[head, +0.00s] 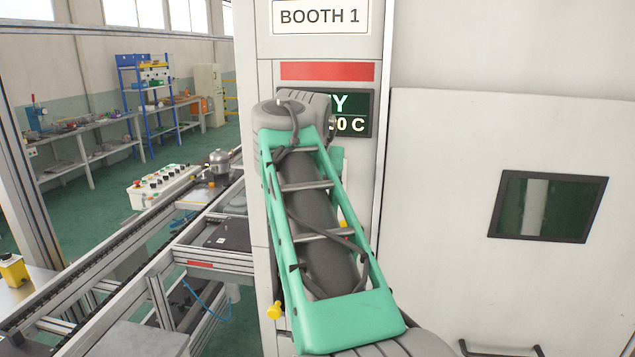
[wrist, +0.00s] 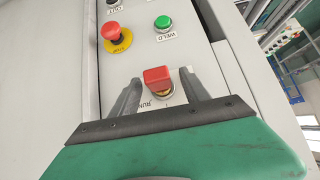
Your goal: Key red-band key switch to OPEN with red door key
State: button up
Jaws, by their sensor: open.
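In the wrist view, a red door key (wrist: 157,76) with a blocky head stands in the key switch (wrist: 165,92), whose brass-coloured rim shows just below it. A label reading "RUN" is partly visible beside the switch, partly behind a finger. My gripper (wrist: 160,74) is open, with one finger on each side of the red key head. Small gaps appear between the fingers and the key. In the head view, the booth post carries a red band (head: 328,71); my green-covered arm hides the control panel, switch and gripper there.
On the panel near the switch are a red emergency-stop button (wrist: 116,36) on a yellow base and a green WELD button (wrist: 163,23). A closed booth door (head: 500,250) with a dark window is at right. A conveyor (head: 120,265) runs at left.

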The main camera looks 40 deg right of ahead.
jog(key=p+v, duration=0.1)
jog(key=v, duration=0.6)
jog(key=shift+s+a+r, duration=0.2)
jog(key=shift+r, duration=0.05)
